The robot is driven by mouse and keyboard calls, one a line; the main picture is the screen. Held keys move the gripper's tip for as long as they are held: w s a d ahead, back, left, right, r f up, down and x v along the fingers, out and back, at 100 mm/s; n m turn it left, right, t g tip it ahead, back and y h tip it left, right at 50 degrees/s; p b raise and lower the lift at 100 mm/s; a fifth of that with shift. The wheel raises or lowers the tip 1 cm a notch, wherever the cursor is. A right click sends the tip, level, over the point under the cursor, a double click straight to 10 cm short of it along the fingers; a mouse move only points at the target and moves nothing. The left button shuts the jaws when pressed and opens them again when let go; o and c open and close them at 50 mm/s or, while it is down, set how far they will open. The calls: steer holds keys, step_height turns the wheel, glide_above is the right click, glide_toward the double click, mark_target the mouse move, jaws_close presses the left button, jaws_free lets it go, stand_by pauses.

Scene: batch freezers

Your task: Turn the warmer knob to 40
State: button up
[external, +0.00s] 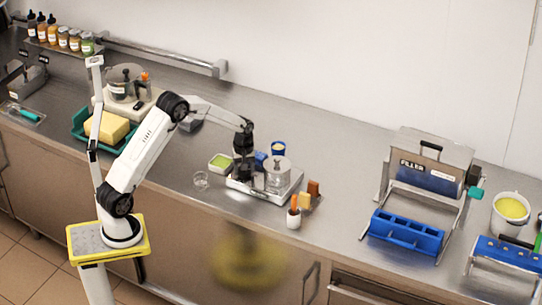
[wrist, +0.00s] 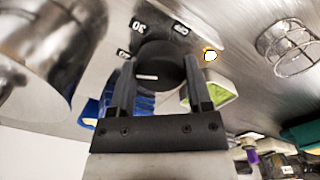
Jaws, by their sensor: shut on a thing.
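The warmer (external: 240,186) is a low metal unit on the counter, with a lidded metal pot (external: 277,176) on its right side. Its round black knob (wrist: 160,66) sits between my two dark fingers in the wrist view. My gripper (external: 243,172) points down over the left part of the warmer and is shut on the knob; it also shows in the wrist view (wrist: 160,92). A short white pointer mark shows on the knob. An upside-down "30" label (wrist: 138,25) is beside it; the other labels are too small or cut off to read surely. A small yellow-white light (wrist: 210,54) glows nearby.
A blue item (external: 261,158) is close behind my gripper. A white cup (external: 293,218) stands in front at right.

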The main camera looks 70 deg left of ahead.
steer(key=shift+r+n, duration=0.1)
steer(key=shift+n, duration=0.5)
steer(key=o, duration=1.3)
steer(key=shift+r, duration=3.9)
